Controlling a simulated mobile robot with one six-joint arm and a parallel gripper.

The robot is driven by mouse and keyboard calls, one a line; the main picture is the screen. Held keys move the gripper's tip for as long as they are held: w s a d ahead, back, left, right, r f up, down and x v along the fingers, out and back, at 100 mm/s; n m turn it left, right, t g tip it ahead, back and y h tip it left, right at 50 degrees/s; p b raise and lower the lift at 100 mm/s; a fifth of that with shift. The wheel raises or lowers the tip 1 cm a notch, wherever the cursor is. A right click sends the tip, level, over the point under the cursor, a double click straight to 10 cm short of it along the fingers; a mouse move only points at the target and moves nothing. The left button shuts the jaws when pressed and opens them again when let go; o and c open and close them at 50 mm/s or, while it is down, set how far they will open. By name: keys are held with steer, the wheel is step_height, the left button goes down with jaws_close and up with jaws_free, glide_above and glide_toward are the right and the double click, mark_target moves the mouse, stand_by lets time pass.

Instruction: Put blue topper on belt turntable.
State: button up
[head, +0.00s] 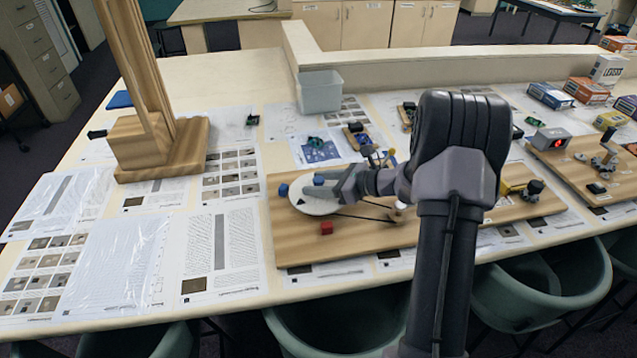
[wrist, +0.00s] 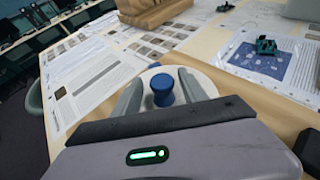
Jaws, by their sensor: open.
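The belt turntable is a white disc (head: 308,203) with a dark mark, set on a wooden board. A blue knob-shaped piece (head: 319,179), which looks like the blue topper, appears to stand upright on the disc. In the wrist view the blue topper (wrist: 162,91) sits between the two fingers, with the white disc (wrist: 205,82) behind and around it. My gripper (head: 330,190) is open, low over the disc; in the wrist view my gripper (wrist: 161,84) has a finger on each side of the topper. Its base is partly hidden.
A tall wooden stand (head: 160,140) rises at left. A grey bin (head: 320,92) stands behind. Papers cover the table.

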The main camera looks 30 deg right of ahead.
steer(key=shift+s+d+r, duration=0.2)
steer(key=shift+r, duration=0.15)
steer(key=p+v, duration=0.3)
steer(key=v, duration=0.8)
steer(key=s+a+r+n+g, duration=0.2)
steer(key=s+a+r+n, duration=0.15)
steer(key=a, duration=0.35)
steer(key=s+a+r+n+g+h, duration=0.1)
steer(key=s+a+r+n+g, duration=0.15)
steer(key=a+n, duration=0.35)
steer(key=s+a+r+n+g, duration=0.2)
steer(key=s+a+r+n, duration=0.15)
steer(key=a, duration=0.45)
steer(key=s+a+n+t+h+b, duration=0.1)
steer(key=s+a+n+h+b, duration=0.2)
steer(key=s+n, duration=0.8)
steer(key=shift+s+a+r+h+b, duration=0.3)
steer(key=shift+s+a+h, duration=0.75)
steer(key=shift+a, duration=0.25)
steer(key=shift+t, duration=0.25)
